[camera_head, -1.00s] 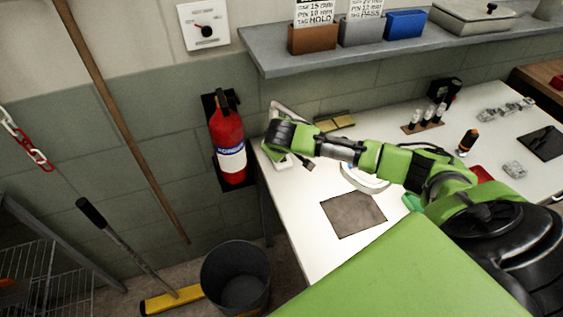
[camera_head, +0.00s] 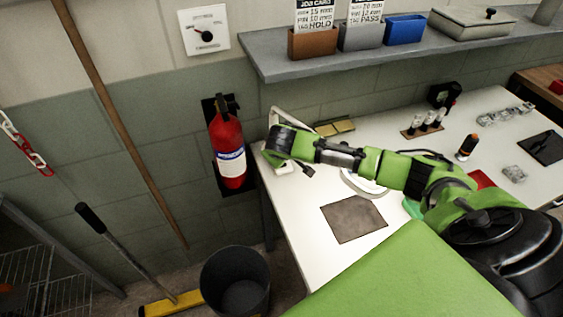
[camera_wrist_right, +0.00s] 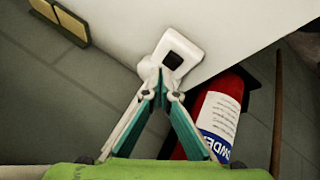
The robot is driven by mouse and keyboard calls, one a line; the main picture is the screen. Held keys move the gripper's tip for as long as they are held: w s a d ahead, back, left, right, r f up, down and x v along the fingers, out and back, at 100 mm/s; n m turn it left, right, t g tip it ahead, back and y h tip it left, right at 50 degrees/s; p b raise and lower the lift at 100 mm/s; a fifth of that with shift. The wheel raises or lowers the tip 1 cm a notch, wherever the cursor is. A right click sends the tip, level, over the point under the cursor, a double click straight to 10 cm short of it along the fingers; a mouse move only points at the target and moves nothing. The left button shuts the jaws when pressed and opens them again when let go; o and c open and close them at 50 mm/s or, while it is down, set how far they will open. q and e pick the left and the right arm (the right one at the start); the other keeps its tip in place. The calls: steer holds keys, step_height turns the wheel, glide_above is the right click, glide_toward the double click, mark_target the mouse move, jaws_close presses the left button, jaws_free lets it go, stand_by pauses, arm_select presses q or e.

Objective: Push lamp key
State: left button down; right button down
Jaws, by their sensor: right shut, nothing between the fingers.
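The white lamp stands at the table's wall-side left corner. Its bent arm (camera_head: 290,113) and pale ring-shaped head (camera_head: 358,184) show behind my right arm in the head view. In the right wrist view its white base (camera_wrist_right: 186,47) carries a dark square key (camera_wrist_right: 174,60). My right gripper (camera_wrist_right: 163,82) is shut and empty, with its tips at the base's near edge, just short of the key in the picture. I cannot tell whether they touch it. In the head view my right wrist hides most of the fingers. My left gripper is not in view.
A red fire extinguisher (camera_head: 229,150) hangs on the wall beside the table corner. A grey shelf (camera_head: 350,60) with bins runs above the table (camera_head: 300,230). A brown mat (camera_head: 353,218) lies on the table. A black bucket (camera_head: 236,282) stands on the floor.

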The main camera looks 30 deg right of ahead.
steer(key=shift+f, duration=0.1)
stand_by(0.4)
steer(key=shift+f, duration=0.35)
steer(key=shift+f, duration=0.2)
stand_by(0.4)
steer(key=shift+r, duration=0.1)
steer(key=shift+r+p, duration=0.55)
steer(key=shift+p, duration=0.45)
step_height(320, 180, up, 6)
steer(key=p, duration=0.6)
